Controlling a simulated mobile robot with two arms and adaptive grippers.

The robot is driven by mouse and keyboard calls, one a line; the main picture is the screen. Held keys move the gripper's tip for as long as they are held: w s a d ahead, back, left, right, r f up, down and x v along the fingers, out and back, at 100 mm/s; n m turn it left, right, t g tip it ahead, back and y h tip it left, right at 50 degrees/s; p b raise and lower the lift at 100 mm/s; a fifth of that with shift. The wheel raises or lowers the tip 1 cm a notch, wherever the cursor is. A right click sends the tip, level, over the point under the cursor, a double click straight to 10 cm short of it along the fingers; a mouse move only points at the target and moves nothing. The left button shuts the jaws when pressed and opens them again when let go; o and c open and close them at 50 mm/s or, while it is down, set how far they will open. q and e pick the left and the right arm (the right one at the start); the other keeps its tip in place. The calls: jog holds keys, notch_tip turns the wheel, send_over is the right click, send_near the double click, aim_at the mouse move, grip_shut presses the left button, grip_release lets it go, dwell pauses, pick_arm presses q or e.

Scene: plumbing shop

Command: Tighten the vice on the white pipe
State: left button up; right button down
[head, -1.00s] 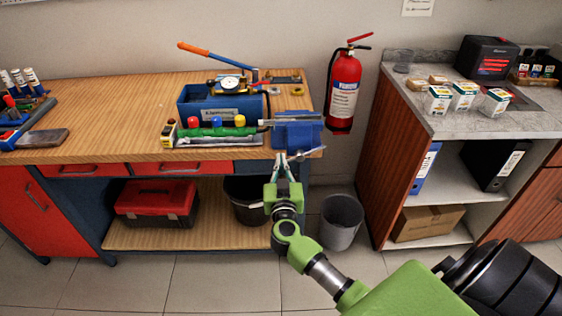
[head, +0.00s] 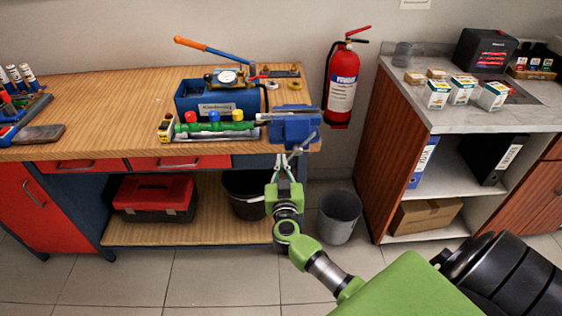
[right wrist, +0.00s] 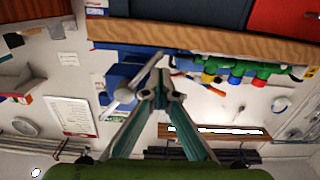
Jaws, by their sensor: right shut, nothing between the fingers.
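The blue vice (head: 296,128) is fixed at the right front corner of the wooden workbench; it also shows in the right wrist view (right wrist: 130,72). Its silver handle bar (head: 305,143) slants up to the right across the front. My left gripper is out of view.
A blue test pump (head: 205,97) and a rack with green pipe fittings (head: 215,128) stand left of the vice. A black bucket (head: 243,190) and grey bin (head: 339,217) are below. A fire extinguisher (head: 341,85) hangs on the wall to the right.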

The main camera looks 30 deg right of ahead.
jog(key=shift+s+d+f, duration=0.2)
jog(key=shift+d+f, duration=0.1)
jog(key=shift+f, duration=0.25)
jog(key=shift+d, duration=0.1)
jog(key=shift+s+d+f, duration=0.3)
jog(key=shift+d+f, duration=0.05)
jog(key=shift+f, duration=0.05)
jog(key=p+v, duration=0.5)
jog(key=v, duration=0.3)
dwell(0.8)
jog(key=shift+w+a, duration=0.1)
